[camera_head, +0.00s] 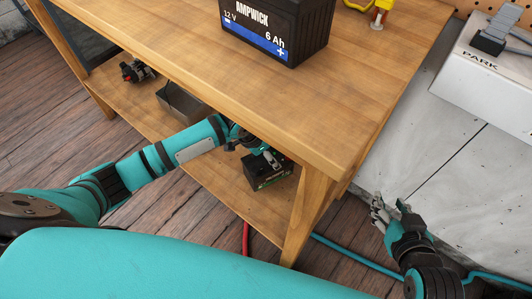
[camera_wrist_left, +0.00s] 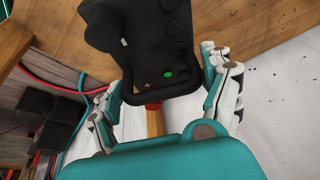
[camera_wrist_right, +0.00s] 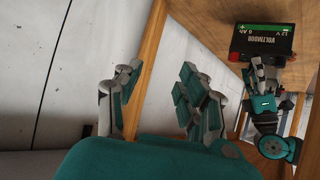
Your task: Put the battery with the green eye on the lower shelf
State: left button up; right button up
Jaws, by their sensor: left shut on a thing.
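The battery with the green eye (camera_wrist_left: 168,74) is black. In the left wrist view its dark top, with a plus mark and caps, lies between my left fingers (camera_wrist_left: 160,95). In the head view this battery (camera_head: 266,179) is over the right end of the lower shelf (camera_head: 212,166), under the bench top. My left gripper (camera_head: 258,152) is shut on it from above. The right wrist view shows its label side (camera_wrist_right: 264,41) upside down. I cannot tell whether its base touches the shelf. My right gripper (camera_head: 388,213) is open and empty, right of the bench leg (camera_wrist_right: 147,62).
An AMPWICK battery (camera_head: 272,30) stands on the bench top (camera_head: 170,38). A dark box (camera_head: 183,101) and a small black and red part (camera_head: 136,71) sit on the lower shelf, left of my left arm. Red and blue hoses (camera_head: 340,251) lie near the front leg.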

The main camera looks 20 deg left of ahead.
pick_arm(q)
notch_tip(320, 180, down, 2)
jog(key=shift+w+d+f+b, duration=0.15)
jog(key=shift+f+b, duration=0.1)
jog(key=shift+b, duration=0.4)
pick_arm(e)
jog(key=w+a+r+t+y, duration=0.1)
jog(key=w+a+r+t, duration=0.1)
jog(key=r, duration=0.4)
jog(key=shift+w+t, duration=0.8)
jog(key=shift+t, duration=0.2)
pick_arm(q)
jog(key=shift+f, duration=0.15)
pick_arm(e)
jog(key=shift+d, duration=0.1)
pick_arm(q)
jog(key=o, duration=1.3)
jog(key=shift+s+f, duration=0.2)
jog(key=shift+f, duration=0.1)
jog(key=shift+o, duration=1.4)
pick_arm(e)
jog(key=shift+s+f, duration=0.1)
pick_arm(q)
jog(key=shift+r, duration=0.15)
